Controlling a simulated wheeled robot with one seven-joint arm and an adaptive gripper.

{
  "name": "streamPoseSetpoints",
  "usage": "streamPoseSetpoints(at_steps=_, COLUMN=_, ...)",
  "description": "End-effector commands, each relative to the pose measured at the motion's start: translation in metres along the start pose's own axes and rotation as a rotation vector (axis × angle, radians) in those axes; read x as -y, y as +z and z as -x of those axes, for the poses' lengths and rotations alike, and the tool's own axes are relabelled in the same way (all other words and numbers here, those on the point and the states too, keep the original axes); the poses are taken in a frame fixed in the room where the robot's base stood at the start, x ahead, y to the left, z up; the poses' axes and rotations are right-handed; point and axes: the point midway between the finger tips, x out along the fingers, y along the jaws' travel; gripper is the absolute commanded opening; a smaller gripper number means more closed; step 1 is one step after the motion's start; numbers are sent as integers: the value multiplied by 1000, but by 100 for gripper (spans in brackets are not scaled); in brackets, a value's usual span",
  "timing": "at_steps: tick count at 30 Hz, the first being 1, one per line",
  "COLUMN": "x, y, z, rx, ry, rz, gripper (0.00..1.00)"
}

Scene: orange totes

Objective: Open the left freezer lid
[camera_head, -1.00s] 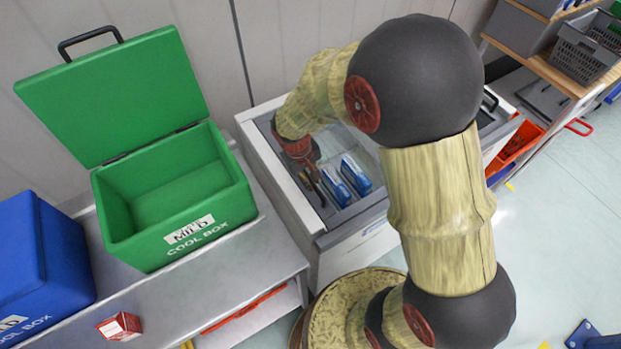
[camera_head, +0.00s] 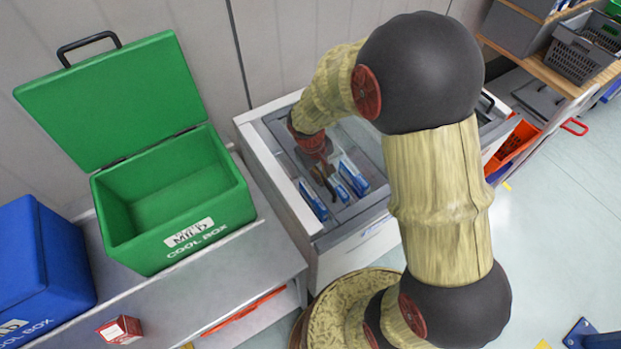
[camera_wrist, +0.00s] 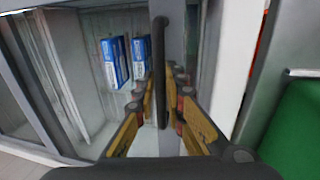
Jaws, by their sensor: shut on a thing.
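The white chest freezer (camera_head: 312,262) stands right of the metal bench, with blue packages (camera_head: 354,176) inside. Its left lid is a glass panel in a grey frame, with a black bar handle (camera_wrist: 157,70). My gripper (camera_head: 332,186) is over the freezer's left half in the head view, partly hidden by my arm. In the wrist view my gripper (camera_wrist: 160,85) has a finger on each side of the handle and is shut on it. A narrow gap shows between the lid's edge and the freezer's left rim (camera_head: 268,168).
An open green cool box (camera_head: 180,200) and a blue cool box (camera_head: 40,250) stand on the metal bench (camera_head: 215,285) to the left. A small red box (camera_head: 120,330) lies near the bench's front. Orange totes (camera_head: 515,145) are right of the freezer.

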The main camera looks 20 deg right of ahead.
Motion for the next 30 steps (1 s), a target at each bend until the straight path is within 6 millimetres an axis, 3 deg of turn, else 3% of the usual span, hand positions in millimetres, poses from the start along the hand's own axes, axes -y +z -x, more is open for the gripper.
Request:
streamPoseSetpoints(at_steps=12, x=-144, y=2, z=-26, rx=3, ry=0, rz=-8, gripper=0)
streamPoseSetpoints(at_steps=18, x=-204, y=2, z=-38, rx=1, ry=0, rz=-7, gripper=0)
streamPoseSetpoints(at_steps=24, x=-247, y=1, z=-47, rx=1, ry=1, rz=-4, gripper=0)
streamPoseSetpoints(at_steps=30, x=-269, y=1, z=-52, rx=0, ry=1, rz=-3, gripper=0)
